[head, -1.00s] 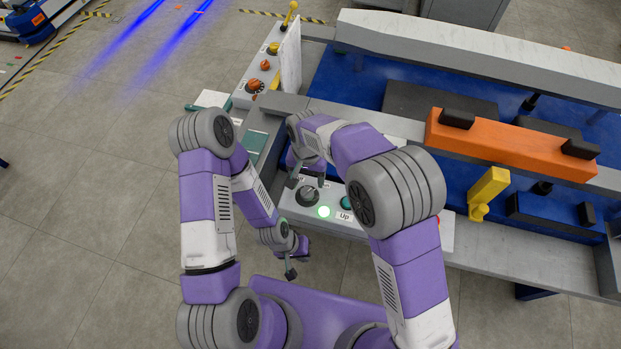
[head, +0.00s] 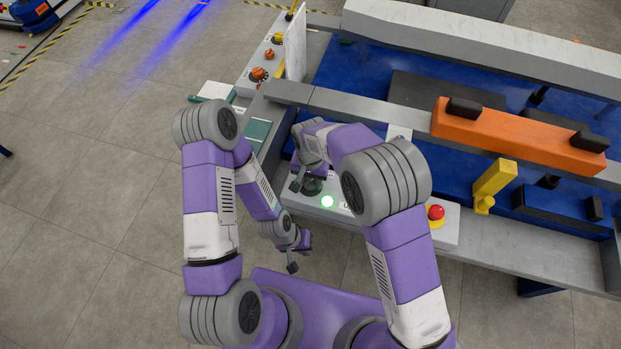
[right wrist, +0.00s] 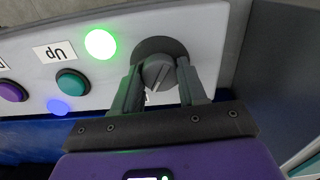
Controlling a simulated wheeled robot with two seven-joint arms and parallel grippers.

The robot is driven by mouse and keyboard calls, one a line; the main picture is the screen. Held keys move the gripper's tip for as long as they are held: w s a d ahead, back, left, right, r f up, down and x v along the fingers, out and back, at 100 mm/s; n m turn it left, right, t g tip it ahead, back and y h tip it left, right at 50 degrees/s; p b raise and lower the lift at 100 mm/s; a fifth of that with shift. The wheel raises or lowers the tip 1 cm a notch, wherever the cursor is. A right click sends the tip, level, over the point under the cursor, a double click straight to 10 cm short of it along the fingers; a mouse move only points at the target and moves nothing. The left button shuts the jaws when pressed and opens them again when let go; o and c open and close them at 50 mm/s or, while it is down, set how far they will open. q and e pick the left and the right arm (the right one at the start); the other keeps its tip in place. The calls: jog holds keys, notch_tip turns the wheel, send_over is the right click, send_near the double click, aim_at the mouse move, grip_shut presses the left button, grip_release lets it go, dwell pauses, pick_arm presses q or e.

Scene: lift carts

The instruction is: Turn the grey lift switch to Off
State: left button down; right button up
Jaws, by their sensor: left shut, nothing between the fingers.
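The grey lift switch (right wrist: 158,72) is a round knob on a dark disc on a pale control panel (right wrist: 205,28). In the right wrist view my right gripper (right wrist: 160,80) has one finger on each side of the knob. Whether both fingers press on it cannot be told. In the head view the switch (head: 312,186) is partly hidden by my right gripper (head: 303,184). Its marker and labels are mostly covered. A round lamp beside it (right wrist: 100,43) glows green. My left gripper (head: 291,266) is shut and empty, below and left of the panel.
A teal button (right wrist: 71,82) beside an "Up" label and a purple button (right wrist: 12,91) share the panel. A red emergency button (head: 436,212) sits at its right end. A second panel (head: 262,62) stands at upper left. The floor at left is clear.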

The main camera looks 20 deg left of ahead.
jog(key=c, duration=0.4)
jog(key=shift+c, duration=0.2)
jog(key=shift+n, duration=0.3)
jog(key=n+p, duration=0.1)
jog(key=n, duration=0.3)
jog(key=shift+n, duration=0.3)
jog(key=n+p, duration=0.1)
jog(key=n, duration=0.5)
jog(key=shift+n, duration=0.4)
jog(key=o, duration=1.1)
jog(key=shift+c, duration=0.2)
